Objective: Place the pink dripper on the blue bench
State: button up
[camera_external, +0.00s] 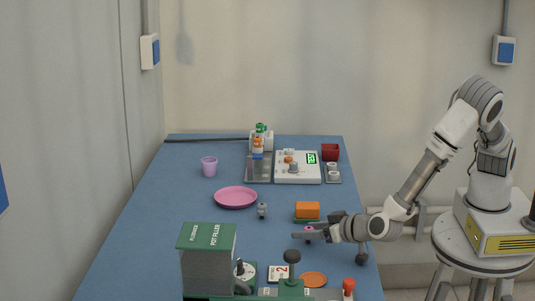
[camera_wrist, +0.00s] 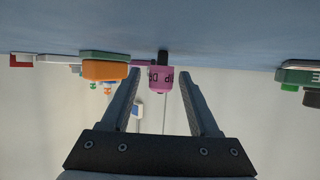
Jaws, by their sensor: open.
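The pink dripper (camera_external: 309,228) is a small pink piece at the front right of the blue bench (camera_external: 180,215). In the wrist view, which is upside down, the pink dripper (camera_wrist: 160,81) has dark lettering and a black end toward the bench surface (camera_wrist: 220,45). It appears to stand upright on the bench. My gripper (camera_external: 300,236) reaches in low from the right. In the wrist view my gripper (camera_wrist: 159,72) is open, with the dripper showing between its fingertips and a gap on each side. Whether the dripper is fully between the fingers is hard to tell.
An orange block on a green base (camera_external: 307,211) stands close behind my gripper. A pink plate (camera_external: 236,197) lies left. The bench's left side is clear.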

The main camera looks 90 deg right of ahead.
jog(key=p+v, duration=0.2)
jog(key=v, duration=1)
jog(key=shift+a+r, duration=0.1)
jog(key=w+r+n+t+y, duration=0.1)
jog(key=w+r+n+y, duration=0.1)
jog(key=w+r+y, duration=0.6)
jog(key=s+d+r+n+y, duration=0.25)
jog(key=s+r+y, duration=0.2)
jog(key=r, duration=0.65)
jog(key=s+d+n+g+h, duration=0.2)
jog(key=s+d, duration=0.7)
jog(key=s, duration=0.3)
jog(key=s+d+n+g+h, duration=0.1)
jog(key=s+d+g+h, duration=0.1)
jog(key=s+d, duration=0.7)
jog(key=s+g, duration=0.1)
jog(key=s, duration=0.2)
jog(key=shift+s+n+g, duration=0.2)
jog(key=shift+n+g, duration=0.1)
jog(key=shift+n, duration=0.05)
jog(key=shift+a+p, duration=0.1)
jog(key=shift+p, duration=0.2)
